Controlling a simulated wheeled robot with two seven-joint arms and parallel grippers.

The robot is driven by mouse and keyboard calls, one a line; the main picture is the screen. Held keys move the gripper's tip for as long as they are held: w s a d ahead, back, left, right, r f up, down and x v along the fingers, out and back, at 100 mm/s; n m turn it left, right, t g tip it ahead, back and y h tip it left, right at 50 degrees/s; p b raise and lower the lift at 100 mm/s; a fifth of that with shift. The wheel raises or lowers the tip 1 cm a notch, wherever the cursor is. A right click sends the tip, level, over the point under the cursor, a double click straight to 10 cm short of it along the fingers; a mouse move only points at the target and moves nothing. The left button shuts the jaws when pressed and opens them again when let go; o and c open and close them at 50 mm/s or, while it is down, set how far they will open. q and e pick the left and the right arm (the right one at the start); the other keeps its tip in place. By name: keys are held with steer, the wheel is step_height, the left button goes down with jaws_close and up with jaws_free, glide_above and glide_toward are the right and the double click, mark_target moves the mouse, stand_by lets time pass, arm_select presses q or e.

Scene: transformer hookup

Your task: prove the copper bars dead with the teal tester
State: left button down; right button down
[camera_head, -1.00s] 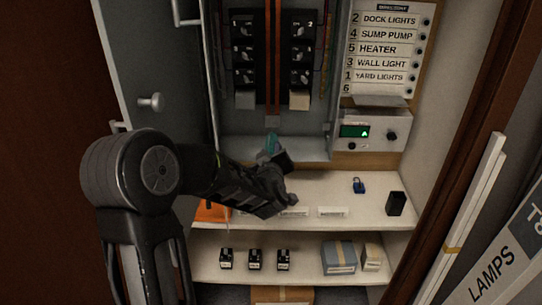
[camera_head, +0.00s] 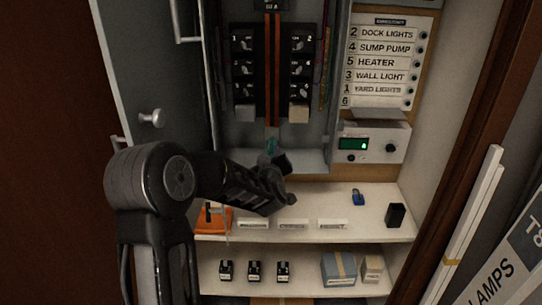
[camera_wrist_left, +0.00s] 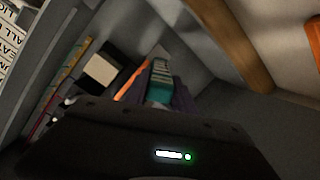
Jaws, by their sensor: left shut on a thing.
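The copper bars (camera_head: 272,75) run upright down the middle of the open panel box, between two columns of breakers. My left gripper (camera_head: 273,157) is shut on the teal tester (camera_head: 271,145), which points up just under the bars' lower end. Whether its tip touches a bar cannot be told. In the left wrist view the tester (camera_wrist_left: 160,84) sits between the dark fingers, with an orange-copper strip (camera_wrist_left: 131,80) close on its left. My right gripper is not in view.
A shelf (camera_head: 370,230) below the box holds an orange tray (camera_head: 215,230), a blue padlock (camera_head: 358,198) and a black block (camera_head: 396,215). A meter with a green display (camera_head: 354,143) is right of the box. The grey door (camera_head: 150,75) stands open at left.

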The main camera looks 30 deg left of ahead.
arm_select(q)
steer(key=shift+w+a, duration=0.3)
steer(key=shift+w, duration=0.15)
stand_by(0.8)
steer(key=shift+r+b, duration=0.15)
steer(key=shift+b, duration=0.15)
stand_by(1.3)
